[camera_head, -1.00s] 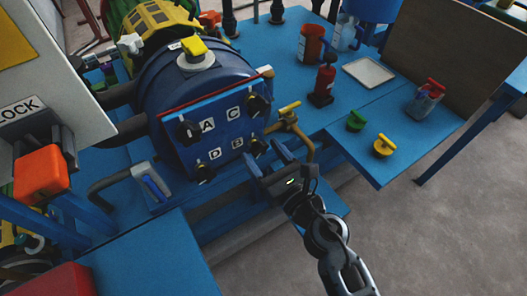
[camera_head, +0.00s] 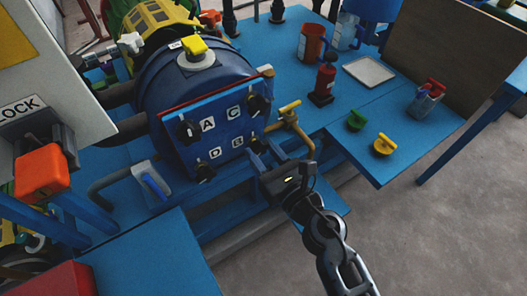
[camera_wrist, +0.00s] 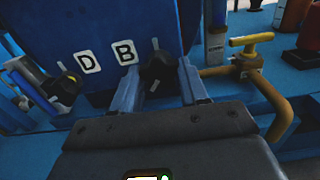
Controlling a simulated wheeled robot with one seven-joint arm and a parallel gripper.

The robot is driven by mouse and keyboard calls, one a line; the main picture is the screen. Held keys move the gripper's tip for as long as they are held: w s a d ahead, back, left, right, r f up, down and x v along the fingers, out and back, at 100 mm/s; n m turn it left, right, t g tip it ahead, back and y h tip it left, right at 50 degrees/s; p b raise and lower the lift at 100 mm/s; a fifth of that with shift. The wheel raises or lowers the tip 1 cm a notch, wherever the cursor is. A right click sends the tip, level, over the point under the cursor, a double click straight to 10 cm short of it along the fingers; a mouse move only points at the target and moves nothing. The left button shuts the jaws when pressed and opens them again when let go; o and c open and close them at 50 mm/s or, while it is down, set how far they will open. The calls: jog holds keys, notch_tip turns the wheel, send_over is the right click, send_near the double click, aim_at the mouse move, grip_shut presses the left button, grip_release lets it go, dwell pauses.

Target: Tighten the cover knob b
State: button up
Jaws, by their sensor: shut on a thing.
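The blue autoclave cover (camera_head: 217,128) carries white labels A, C, D and B. Cover knob b (camera_wrist: 158,70) is a black knob with a pale pointer, just right of the B label, at the cover's lower right. My gripper (camera_head: 264,153) reaches it from the lower right in the head view. In the wrist view the two blue fingers of my gripper (camera_wrist: 157,78) stand on either side of the knob, shut on it. In the head view the fingers partly hide the knob (camera_head: 253,138).
Other black knobs sit beside A (camera_head: 187,129), C (camera_head: 257,103) and D (camera_head: 205,172). A brass pipe with a yellow-handled valve (camera_head: 289,110) stands close right of my gripper. A blue table (camera_head: 345,118) with bottles and a tray lies further right.

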jog(key=m+p, duration=0.1)
jog(key=m, duration=0.3)
jog(key=shift+r+p, duration=0.1)
jog(key=shift+p, duration=0.3)
jog(key=m+p, duration=0.1)
jog(key=m, duration=0.2)
jog(key=shift+m, duration=0.3)
jog(key=m+p, duration=0.2)
jog(key=m, duration=0.1)
jog(key=shift+m, duration=0.3)
jog(key=m+p, duration=0.2)
jog(key=m, duration=0.2)
jog(key=shift+r+m, duration=0.1)
jog(key=shift+m, duration=0.2)
jog(key=m+p, duration=0.3)
jog(key=m, duration=0.3)
jog(key=m+p, duration=0.2)
jog(key=m, duration=0.2)
jog(key=shift+m+p, duration=0.6)
jog(key=shift+m, duration=0.7)
